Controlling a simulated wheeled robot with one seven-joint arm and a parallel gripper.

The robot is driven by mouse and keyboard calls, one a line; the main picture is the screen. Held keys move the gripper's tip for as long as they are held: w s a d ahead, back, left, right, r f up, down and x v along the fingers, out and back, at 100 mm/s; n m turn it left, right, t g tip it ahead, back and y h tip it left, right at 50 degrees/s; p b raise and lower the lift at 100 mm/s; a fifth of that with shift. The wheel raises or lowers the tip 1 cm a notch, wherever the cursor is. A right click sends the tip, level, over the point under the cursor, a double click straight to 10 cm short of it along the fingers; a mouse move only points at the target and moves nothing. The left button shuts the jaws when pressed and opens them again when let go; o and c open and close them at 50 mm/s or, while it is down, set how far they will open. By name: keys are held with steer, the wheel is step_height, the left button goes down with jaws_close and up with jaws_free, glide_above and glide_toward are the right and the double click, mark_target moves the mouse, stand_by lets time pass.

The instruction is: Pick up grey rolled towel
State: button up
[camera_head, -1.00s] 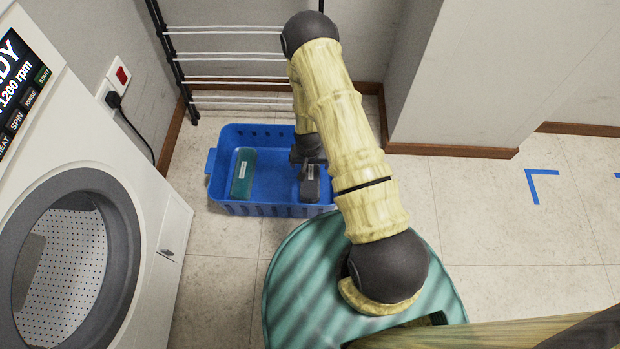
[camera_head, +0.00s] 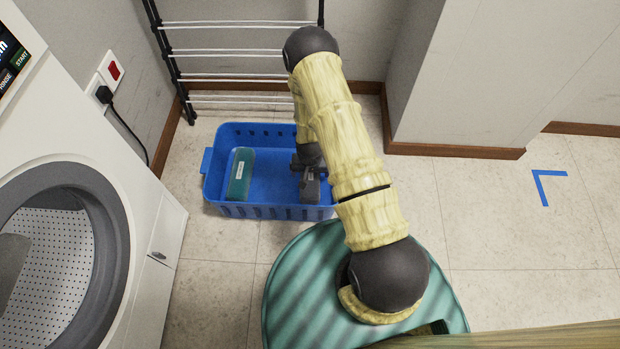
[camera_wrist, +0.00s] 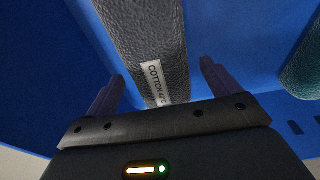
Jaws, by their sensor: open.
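The grey rolled towel (camera_head: 310,190) lies in the right part of the blue basket (camera_head: 262,212), partly hidden by my arm and gripper. In the wrist view the towel (camera_wrist: 146,40) is dark grey and textured, with a white label reading "COTTON" and a number. My gripper (camera_head: 308,166) is at the towel's far part in the head view. In the wrist view my gripper (camera_wrist: 160,85) is open, with one finger on each side of the towel's labelled end. Whether the fingers touch it cannot be told.
A teal rolled towel (camera_head: 240,176) lies in the basket's left part; it also shows in the wrist view (camera_wrist: 303,68). A white washing machine (camera_head: 150,215) stands at left. A drying rack (camera_head: 235,76) stands behind the basket.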

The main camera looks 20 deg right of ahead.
steer(key=f, duration=0.1)
steer(key=f+b, duration=0.1)
steer(key=shift+w+f, duration=0.2)
steer(key=shift+f, duration=0.15)
steer(key=c, duration=1.2)
